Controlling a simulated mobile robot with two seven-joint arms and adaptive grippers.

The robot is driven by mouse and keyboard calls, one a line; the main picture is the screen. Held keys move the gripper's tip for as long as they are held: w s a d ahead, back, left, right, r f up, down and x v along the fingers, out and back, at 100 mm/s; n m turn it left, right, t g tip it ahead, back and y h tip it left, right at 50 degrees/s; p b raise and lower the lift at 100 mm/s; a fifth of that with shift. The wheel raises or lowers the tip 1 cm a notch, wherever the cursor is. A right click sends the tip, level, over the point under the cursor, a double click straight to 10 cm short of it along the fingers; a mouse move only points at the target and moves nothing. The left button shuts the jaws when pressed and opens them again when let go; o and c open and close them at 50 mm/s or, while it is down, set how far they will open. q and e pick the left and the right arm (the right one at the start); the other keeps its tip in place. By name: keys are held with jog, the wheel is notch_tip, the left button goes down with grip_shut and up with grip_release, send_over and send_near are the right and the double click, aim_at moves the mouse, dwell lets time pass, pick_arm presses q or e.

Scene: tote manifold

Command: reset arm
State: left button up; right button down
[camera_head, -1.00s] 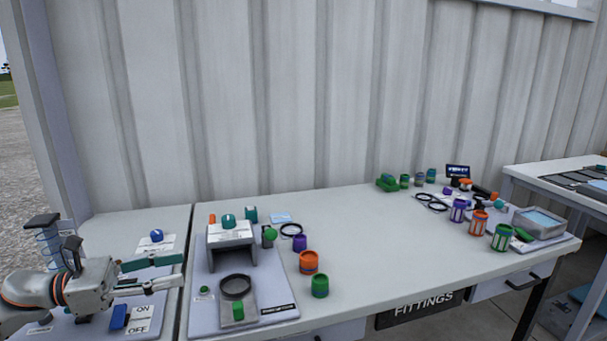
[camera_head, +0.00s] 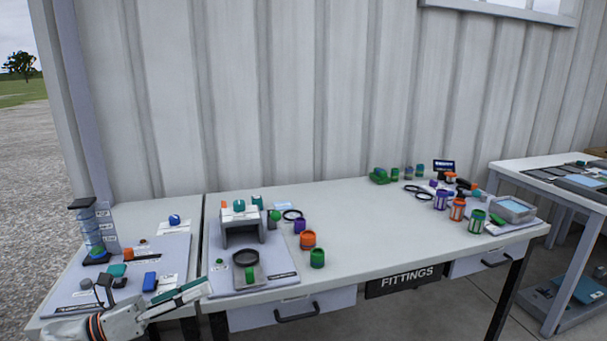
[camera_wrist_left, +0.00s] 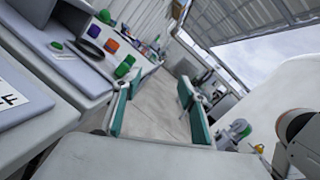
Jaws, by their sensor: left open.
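My left gripper (camera_head: 182,299) reaches in from the bottom left of the head view, at the front edge of the table. Its teal-padded fingers point right. In the left wrist view the two teal fingers of the left gripper (camera_wrist_left: 158,110) stand wide apart with only floor between them, so it is open and empty. The tabletop fittings are behind and beside it, apart from the fingers. My right gripper is not in the head view.
A grey stand (camera_head: 241,231) and a black ring (camera_head: 245,258) sit on a board. Orange (camera_head: 308,240) and green (camera_head: 317,258) cylinders stand right of it. A blue block (camera_head: 150,281) and a clear column (camera_head: 92,232) are at left. The middle of the table (camera_head: 370,235) is clear.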

pick_arm(q)
jog(key=s+d+f+m+y+p, duration=0.1)
jog(key=s+f+m+y+p, duration=0.7)
jog(key=s+f+m, duration=1.9)
jog(key=s+m+y, duration=0.2)
jog(key=m+y, duration=0.4)
jog(key=shift+s+d+f+m+t+y, duration=0.3)
jog(key=shift+d+m+t, duration=0.1)
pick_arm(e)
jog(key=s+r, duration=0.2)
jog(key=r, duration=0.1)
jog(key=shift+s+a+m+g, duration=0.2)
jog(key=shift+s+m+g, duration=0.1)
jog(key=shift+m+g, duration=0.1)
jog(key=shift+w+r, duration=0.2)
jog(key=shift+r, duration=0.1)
